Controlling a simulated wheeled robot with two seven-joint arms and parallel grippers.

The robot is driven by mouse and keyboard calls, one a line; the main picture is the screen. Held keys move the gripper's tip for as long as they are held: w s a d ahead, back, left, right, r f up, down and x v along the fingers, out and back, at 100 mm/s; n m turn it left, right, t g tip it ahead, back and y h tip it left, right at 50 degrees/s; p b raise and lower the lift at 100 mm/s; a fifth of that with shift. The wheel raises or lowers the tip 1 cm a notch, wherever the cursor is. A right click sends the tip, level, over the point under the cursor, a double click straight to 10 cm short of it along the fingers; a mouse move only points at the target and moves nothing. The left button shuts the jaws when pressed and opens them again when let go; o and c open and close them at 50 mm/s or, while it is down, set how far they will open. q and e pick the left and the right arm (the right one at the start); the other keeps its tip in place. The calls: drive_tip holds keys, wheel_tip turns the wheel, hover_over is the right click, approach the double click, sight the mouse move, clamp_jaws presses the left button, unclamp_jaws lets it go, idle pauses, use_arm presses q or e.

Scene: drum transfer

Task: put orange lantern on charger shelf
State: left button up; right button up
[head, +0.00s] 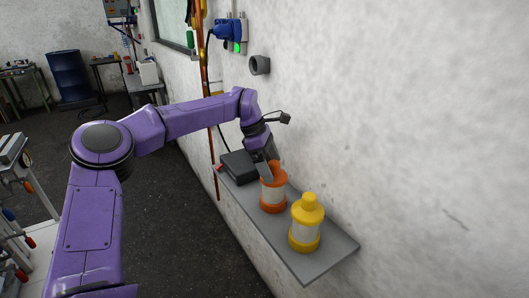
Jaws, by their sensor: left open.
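The orange lantern (273,193) stands upright on the grey wall shelf (305,264), between a black box and a yellow lantern. It has an orange top and base and a pale middle. My left gripper (267,172) is right at the lantern's top, with its fingers pointing down. Its jaws are open, and one finger hides part of the top. I cannot tell whether a finger touches the lantern. My right gripper is not in view.
The black box (239,166) lies at the shelf's far end. The yellow lantern (307,224) stands close on the near side. The white wall (400,120) runs along the shelf's right. Open dark floor (175,220) lies to the left.

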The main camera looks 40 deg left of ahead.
use_arm(q)
drive_tip(key=v, duration=0.8)
drive_tip(key=shift+r, duration=0.25)
